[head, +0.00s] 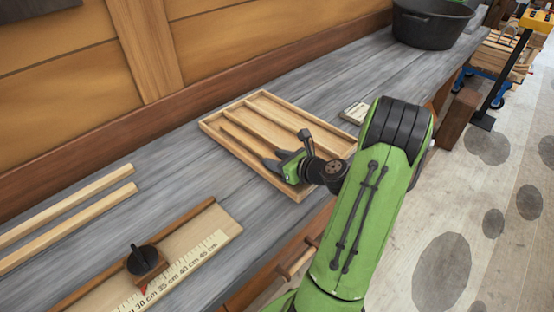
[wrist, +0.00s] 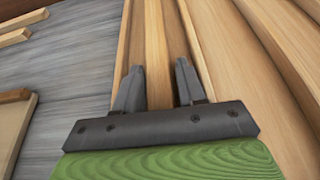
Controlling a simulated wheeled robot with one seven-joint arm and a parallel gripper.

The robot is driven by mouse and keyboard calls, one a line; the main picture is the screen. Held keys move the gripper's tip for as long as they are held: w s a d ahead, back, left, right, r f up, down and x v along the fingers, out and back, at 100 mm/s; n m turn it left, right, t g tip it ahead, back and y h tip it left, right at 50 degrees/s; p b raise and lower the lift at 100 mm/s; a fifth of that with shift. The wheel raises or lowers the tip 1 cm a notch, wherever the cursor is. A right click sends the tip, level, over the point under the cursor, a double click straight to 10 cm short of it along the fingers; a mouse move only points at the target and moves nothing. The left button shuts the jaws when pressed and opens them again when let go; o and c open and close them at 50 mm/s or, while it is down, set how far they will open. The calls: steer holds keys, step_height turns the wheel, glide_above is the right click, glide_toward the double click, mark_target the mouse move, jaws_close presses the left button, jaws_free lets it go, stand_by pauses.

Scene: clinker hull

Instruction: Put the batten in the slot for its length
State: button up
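A wooden tray (head: 207,128) with long slots parted by thin dividers lies on the grey bench. A slim batten (head: 240,138) lies lengthwise in the tray's left slot; in the wrist view the batten (wrist: 155,45) runs away between my fingers. My gripper (head: 275,160) is low over the near part of the tray, around the batten's near end. In the wrist view my gripper (wrist: 161,75) has its fingers apart, one on each side of the batten, and seems not to press on it. The batten's near end is hidden by my gripper.
A measuring board (head: 190,262) with a scale and a dark-knobbed slider (head: 146,260) lies at the front left. Two loose wooden strips (head: 70,225) lie left. A black tub (head: 430,25) stands far right. A small marked card (head: 355,112) lies behind the tray.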

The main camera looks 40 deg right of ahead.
steer(key=shift+a+f, duration=0.15)
steer(key=shift+f, duration=0.1)
